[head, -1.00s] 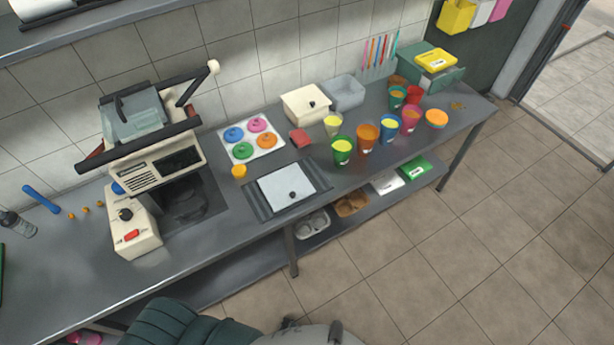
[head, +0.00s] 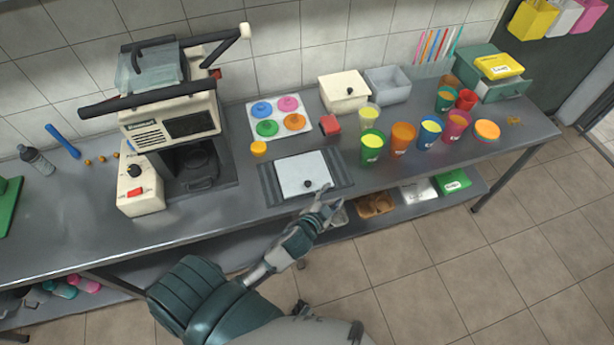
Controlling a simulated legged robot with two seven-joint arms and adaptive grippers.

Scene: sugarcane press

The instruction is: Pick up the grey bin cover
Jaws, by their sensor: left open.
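The grey bin cover (head: 300,168) is a flat, pale grey square plate with a small black knob near its front edge. It lies on the counter between dark grey strips, near the front edge. My left gripper (head: 331,196) is open and empty, just in front and to the right of the knob. It appears apart from the cover, though its exact height is hard to tell. My right gripper is out of view.
A cream sugarcane press (head: 165,130) stands to the left on the metal counter (head: 85,222). Behind the cover are a tray of coloured lids (head: 279,129) and a cream lidded box (head: 344,92). Several filled cups (head: 403,140) stand close on the right.

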